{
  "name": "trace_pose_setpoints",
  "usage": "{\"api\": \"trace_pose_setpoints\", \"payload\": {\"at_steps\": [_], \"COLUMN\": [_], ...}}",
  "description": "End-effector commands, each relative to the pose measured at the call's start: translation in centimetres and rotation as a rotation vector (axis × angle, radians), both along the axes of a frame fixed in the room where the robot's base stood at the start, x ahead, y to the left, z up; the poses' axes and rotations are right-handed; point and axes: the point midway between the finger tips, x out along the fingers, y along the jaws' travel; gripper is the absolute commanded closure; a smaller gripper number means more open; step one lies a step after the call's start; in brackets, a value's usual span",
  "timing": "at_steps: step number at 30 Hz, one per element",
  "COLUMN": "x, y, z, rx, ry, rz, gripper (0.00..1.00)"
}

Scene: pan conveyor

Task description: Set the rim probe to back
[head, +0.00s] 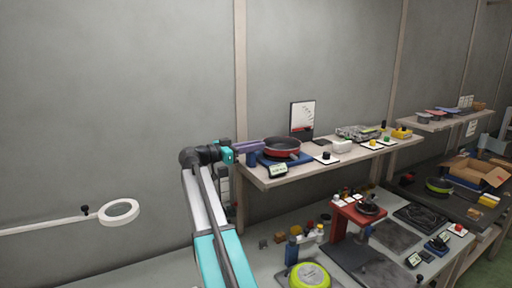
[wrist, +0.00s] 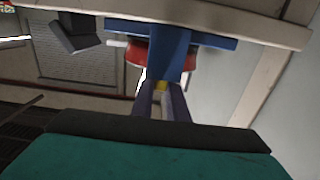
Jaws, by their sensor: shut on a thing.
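A red pan (head: 281,149) with a dark inside sits on a blue base (head: 298,160) on the upper shelf. The pan's red side also shows in the wrist view (wrist: 137,52), with the blue base (wrist: 215,39) beside it. A blue upright part (wrist: 171,52), which looks like the rim probe, stands against the pan there, with a small yellow piece (wrist: 160,86) at its end. My gripper (head: 261,147) reaches in from the left, at the pan's left side. Its purple fingers (wrist: 162,88) are shut on the probe at the yellow piece. The exact grip and the probe's setting are hard to make out.
A small display (head: 278,170) stands at the shelf's front edge, near a black knob (head: 326,156). A white and red chart panel (head: 303,115) stands behind the pan. Below, a red stand (head: 352,215) and a green pan (head: 309,275) occupy the lower bench.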

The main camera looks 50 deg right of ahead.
Motion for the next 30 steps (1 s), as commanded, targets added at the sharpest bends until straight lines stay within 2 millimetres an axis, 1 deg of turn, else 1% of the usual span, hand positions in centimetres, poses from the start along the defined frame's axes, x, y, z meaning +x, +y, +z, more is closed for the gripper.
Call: {"api": "trace_pose_setpoints", "payload": {"at_steps": [4, 12, 24, 25, 27, 28, 30], "x": [0.2, 0.6, 0.7, 0.7, 0.7, 0.7, 0.7], "y": [0.7, 2.1, 2.6, 2.6, 2.6, 2.6, 2.5], "z": [-0.4, -0.3, -0.2, -0.2, -0.2, -0.2, -0.1], "rx": [0.001, 0.001, 0.004, 0.004, 0.003, 0.003, 0.003], "ry": [-0.001, 0.000, 0.000, 0.000, 0.000, 0.000, 0.000], "rz": [-0.002, -0.002, -0.003, -0.003, -0.002, -0.002, -0.001], "gripper": [1.00, 1.00, 1.00, 0.83, 0.71, 0.67, 0.67]}}
